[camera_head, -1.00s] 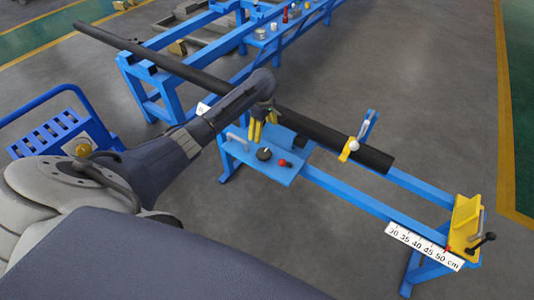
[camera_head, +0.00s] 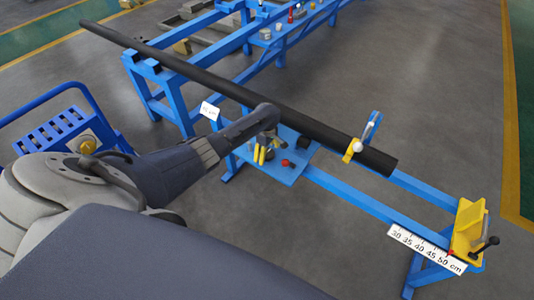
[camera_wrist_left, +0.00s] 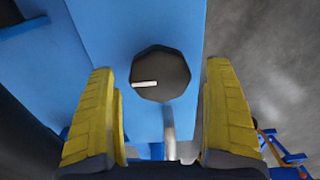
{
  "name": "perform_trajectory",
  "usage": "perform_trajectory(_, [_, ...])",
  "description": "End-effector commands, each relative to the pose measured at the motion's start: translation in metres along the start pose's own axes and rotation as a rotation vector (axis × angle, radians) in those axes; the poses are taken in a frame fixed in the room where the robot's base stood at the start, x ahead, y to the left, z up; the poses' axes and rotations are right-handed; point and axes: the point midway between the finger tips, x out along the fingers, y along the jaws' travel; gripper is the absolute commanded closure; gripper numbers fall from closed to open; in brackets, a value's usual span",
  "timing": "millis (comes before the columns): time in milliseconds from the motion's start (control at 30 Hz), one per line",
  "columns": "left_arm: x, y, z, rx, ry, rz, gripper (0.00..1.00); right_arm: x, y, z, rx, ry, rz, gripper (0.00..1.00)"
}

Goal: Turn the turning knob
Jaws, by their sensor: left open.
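The turning knob (camera_wrist_left: 160,74) is a dark, many-sided disc with a white pointer mark, on a blue plate (camera_wrist_left: 90,20). In the left wrist view it sits centred ahead of the fingertips, and the mark points left. My left gripper (camera_wrist_left: 160,80) is open, one yellow finger on each side of the knob's line and apart from it. In the head view my left gripper (camera_head: 265,154) hangs over the blue plate and hides most or all of the knob. My right gripper is not in view.
A red button (camera_head: 288,163) is on the plate just right of the gripper. A long black pipe (camera_head: 250,100) runs behind it across the blue frame. A yellow clamp (camera_head: 354,150) is on the pipe. A ruler (camera_head: 427,249) and yellow stop (camera_head: 467,230) are at right.

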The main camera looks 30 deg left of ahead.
Motion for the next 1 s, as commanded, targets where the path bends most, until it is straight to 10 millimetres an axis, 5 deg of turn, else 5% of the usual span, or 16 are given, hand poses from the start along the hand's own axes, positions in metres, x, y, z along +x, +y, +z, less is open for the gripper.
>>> perform_trajectory(467, [0.0056,0.0001,-0.0003,0.000,0.001,0.001,0.15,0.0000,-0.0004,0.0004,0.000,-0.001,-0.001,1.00])
perform_trajectory(1000, [0.0054,0.0001,-0.0003,0.000,0.001,0.001,0.73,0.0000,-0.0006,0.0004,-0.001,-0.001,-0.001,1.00])
